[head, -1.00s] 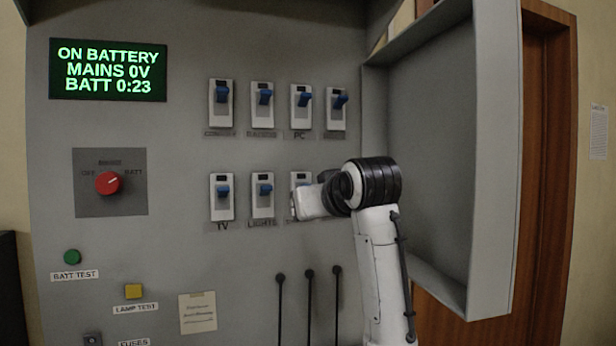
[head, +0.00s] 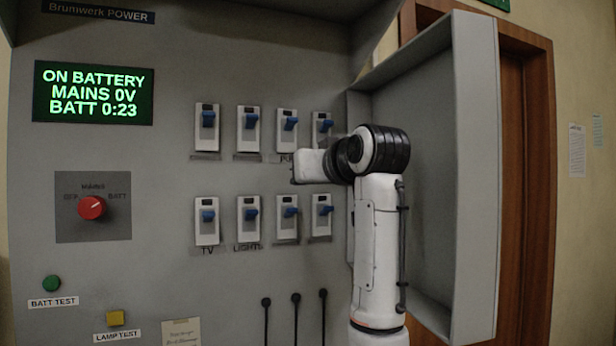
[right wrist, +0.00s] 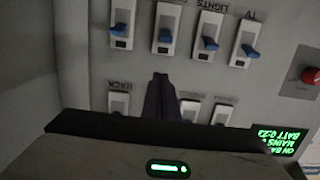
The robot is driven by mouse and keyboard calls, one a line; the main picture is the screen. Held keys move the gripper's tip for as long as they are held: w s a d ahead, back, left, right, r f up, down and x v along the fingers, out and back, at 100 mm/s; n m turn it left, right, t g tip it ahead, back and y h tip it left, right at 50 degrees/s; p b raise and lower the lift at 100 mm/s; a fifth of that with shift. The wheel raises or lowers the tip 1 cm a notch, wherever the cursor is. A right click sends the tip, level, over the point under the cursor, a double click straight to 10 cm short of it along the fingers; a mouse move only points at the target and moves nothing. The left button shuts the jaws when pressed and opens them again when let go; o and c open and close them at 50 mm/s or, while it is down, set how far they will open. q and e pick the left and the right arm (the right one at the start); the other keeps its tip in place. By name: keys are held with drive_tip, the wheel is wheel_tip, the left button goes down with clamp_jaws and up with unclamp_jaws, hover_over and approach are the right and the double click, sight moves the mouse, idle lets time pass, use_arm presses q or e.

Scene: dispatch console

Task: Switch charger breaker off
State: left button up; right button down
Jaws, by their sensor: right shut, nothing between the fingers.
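The grey panel holds two rows of white breakers with blue levers. The lower row has the TV breaker (head: 207,233), the LIGHTS breaker (head: 248,232), a third breaker (head: 286,231) and a fourth breaker (head: 321,229). The last two labels are too blurred to read, so I cannot tell which is the charger. In the upside-down right wrist view, these two also show, the third (right wrist: 166,16) and the fourth (right wrist: 123,12). My right gripper (right wrist: 160,78) is shut and empty, in front of the panel between the rows. It partly hides the upper row. My left gripper is out of view.
A green display (head: 94,93) reads ON BATTERY, MAINS 0V, BATT 0:23. A red rotary knob (head: 91,207) is at the left. A grey open cabinet door (head: 425,170) stands close to the right of my right arm. Black rods (head: 295,318) stick out below the breakers.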

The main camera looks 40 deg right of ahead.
drive_tip(key=p, duration=0.2)
hover_over(291, 212)
drive_tip(key=shift+w+d+f, duration=0.3)
drive_tip(key=shift+d+f, duration=0.15)
drive_tip(key=shift+f, duration=0.1)
drive_tip(key=shift+s+a+f, duration=0.1)
drive_tip(key=shift+s+f, duration=0.25)
drive_tip(key=shift+f, duration=0.2)
drive_tip(key=shift+s+a+f, duration=0.1)
drive_tip(key=shift+s+f, duration=0.2)
drive_tip(key=shift+f, duration=0.25)
drive_tip(key=shift+s+f, duration=0.4)
drive_tip(key=shift+f, duration=0.2)
